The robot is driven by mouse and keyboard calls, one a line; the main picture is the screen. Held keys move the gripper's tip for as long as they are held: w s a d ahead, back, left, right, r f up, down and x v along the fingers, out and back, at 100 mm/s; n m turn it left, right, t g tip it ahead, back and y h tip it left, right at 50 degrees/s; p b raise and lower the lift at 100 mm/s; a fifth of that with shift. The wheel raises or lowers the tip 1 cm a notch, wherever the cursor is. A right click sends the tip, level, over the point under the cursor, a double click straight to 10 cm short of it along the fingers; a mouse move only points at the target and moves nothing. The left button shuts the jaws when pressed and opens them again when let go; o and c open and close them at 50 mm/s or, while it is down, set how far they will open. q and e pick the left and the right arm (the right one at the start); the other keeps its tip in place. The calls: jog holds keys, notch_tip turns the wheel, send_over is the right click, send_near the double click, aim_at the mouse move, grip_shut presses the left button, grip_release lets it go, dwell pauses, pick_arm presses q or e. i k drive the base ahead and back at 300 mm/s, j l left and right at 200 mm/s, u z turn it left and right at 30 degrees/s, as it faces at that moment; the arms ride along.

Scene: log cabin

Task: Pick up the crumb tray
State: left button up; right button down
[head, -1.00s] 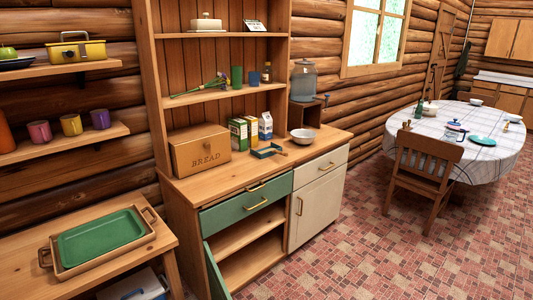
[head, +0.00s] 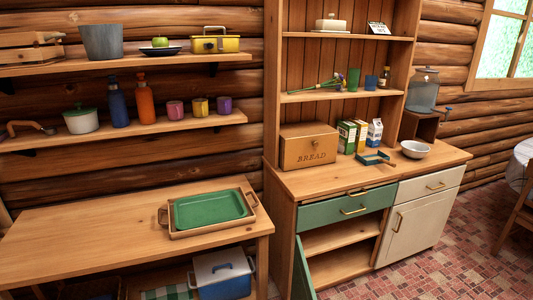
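A small blue-green pan with a short wooden handle, which looks like the crumb tray (head: 372,159), lies on the hutch counter (head: 340,188). It is in front of the cartons and left of a white bowl (head: 415,149). A larger green tray (head: 210,208) sits in a wooden tray with handles (head: 178,233) on the side table at the left. Neither of my grippers is in view.
A bread box (head: 308,148) and several cartons (head: 352,135) stand behind the counter's front edge. The lower hutch door (head: 303,272) hangs open at the left. The side table (head: 95,235) is bare left of the trays.

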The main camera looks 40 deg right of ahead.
aim_at(379, 160)
jog(key=u, duration=0.45)
jog(key=l+u, duration=0.1)
jog(key=u, duration=1.65)
jog(key=k+u, duration=0.1)
jog(key=u, duration=0.3)
jog(key=k+u, duration=0.1)
jog(key=k, duration=1.05)
jog(key=k+u, duration=0.65)
jog(key=u, duration=0.2)
jog(key=k+j+u, duration=0.15)
jog(key=k+u, duration=0.25)
jog(key=i, duration=0.05)
